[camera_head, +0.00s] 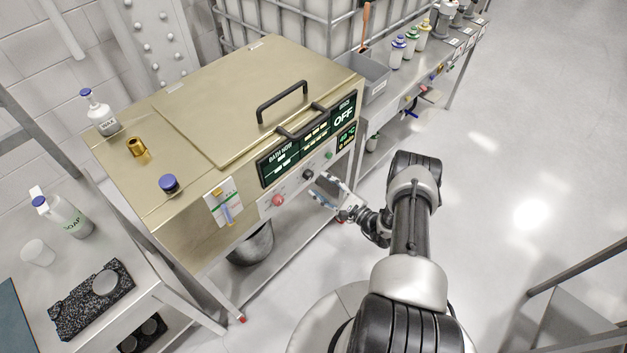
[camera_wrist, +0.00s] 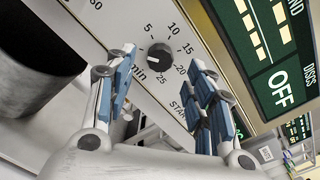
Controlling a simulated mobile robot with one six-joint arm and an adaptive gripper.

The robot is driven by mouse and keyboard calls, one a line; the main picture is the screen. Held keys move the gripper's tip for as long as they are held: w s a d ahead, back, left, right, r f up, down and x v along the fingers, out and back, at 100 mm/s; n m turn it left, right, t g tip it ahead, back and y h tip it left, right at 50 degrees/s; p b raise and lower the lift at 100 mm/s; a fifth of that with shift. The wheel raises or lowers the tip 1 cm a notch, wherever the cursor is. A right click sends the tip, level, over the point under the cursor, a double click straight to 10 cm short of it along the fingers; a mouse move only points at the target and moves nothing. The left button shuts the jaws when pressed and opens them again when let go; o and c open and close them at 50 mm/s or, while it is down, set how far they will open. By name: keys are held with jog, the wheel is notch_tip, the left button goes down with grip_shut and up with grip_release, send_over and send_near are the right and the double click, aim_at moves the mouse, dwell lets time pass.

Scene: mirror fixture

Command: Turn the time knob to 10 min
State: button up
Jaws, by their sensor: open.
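The time knob (camera_wrist: 160,57) is a small round black knob on the pale front panel, ringed by the printed numbers 5, 10, 15, 20 and 25 with "min". A light mark shows on its face, but which number it points to is hard to tell. In the head view the black knob (camera_head: 308,174) sits between a red knob and a green button. My gripper (camera_wrist: 165,85) is open, its blue-padded fingers apart on either side of the dial's lower part in the wrist view. Nothing is between them. In the head view my gripper (camera_head: 328,191) is just in front of the panel.
A red knob (camera_head: 278,200) and a green button (camera_head: 329,155) flank the knob. Dark displays (camera_head: 300,140) above read "OFF". A bucket (camera_head: 252,245) stands below; open floor lies to the right.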

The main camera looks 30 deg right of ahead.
aim_at(311, 177)
jog(key=shift+b+x, duration=0.3)
jog(key=shift+x, duration=2.1)
jog(key=c, duration=1.1)
